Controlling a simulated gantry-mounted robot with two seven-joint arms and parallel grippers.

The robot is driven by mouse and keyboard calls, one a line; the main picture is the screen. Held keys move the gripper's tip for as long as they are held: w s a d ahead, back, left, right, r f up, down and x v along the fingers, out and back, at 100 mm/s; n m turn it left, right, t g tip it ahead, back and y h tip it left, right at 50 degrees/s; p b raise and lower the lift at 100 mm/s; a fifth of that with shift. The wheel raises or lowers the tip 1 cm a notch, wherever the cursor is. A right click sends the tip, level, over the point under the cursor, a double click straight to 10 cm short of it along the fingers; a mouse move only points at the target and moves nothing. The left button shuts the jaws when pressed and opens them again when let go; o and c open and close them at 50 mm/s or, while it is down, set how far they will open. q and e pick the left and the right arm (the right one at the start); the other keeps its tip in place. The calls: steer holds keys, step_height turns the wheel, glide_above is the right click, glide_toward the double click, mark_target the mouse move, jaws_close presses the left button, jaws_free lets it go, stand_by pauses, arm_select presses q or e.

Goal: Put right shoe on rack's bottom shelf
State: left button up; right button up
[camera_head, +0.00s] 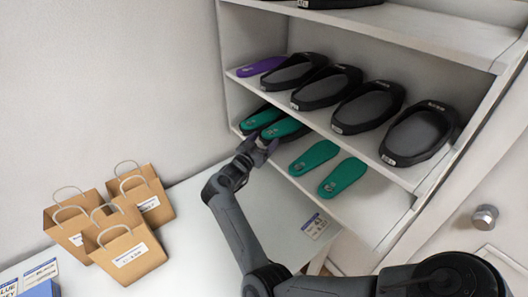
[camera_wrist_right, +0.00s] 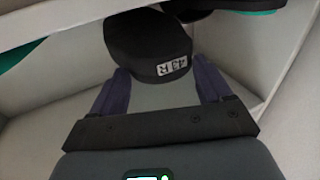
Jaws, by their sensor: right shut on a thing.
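The right shoe (camera_head: 287,128), black with a green insole, is at the left end of the rack's bottom shelf (camera_head: 378,212), beside another black shoe with a green insole (camera_head: 260,117). My right gripper (camera_head: 262,147) reaches in at the shelf's front edge and is shut on the shoe's heel. In the right wrist view the black heel (camera_wrist_right: 152,60) carries a white "43R" label and sits between the purple fingers of my right gripper (camera_wrist_right: 160,84). Whether the shoe's full weight rests on the shelf cannot be told. My left gripper is not in view.
Two loose green insoles (camera_head: 328,166) lie right of the shoes on the bottom shelf. The middle shelf (camera_head: 408,177) above holds several black shoes and a purple insole (camera_head: 261,66). Several paper bags (camera_head: 124,257) stand on the white table (camera_head: 190,205) at left.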

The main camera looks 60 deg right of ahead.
steer(key=f+b, duration=0.3)
steer(key=shift+d+f, duration=0.25)
steer(key=shift+f, duration=0.1)
steer(key=o, duration=1.2)
steer(key=shift+f, duration=0.1)
steer(key=o, duration=0.3)
steer(key=shift+a, duration=0.1)
steer(key=shift+a, duration=0.1)
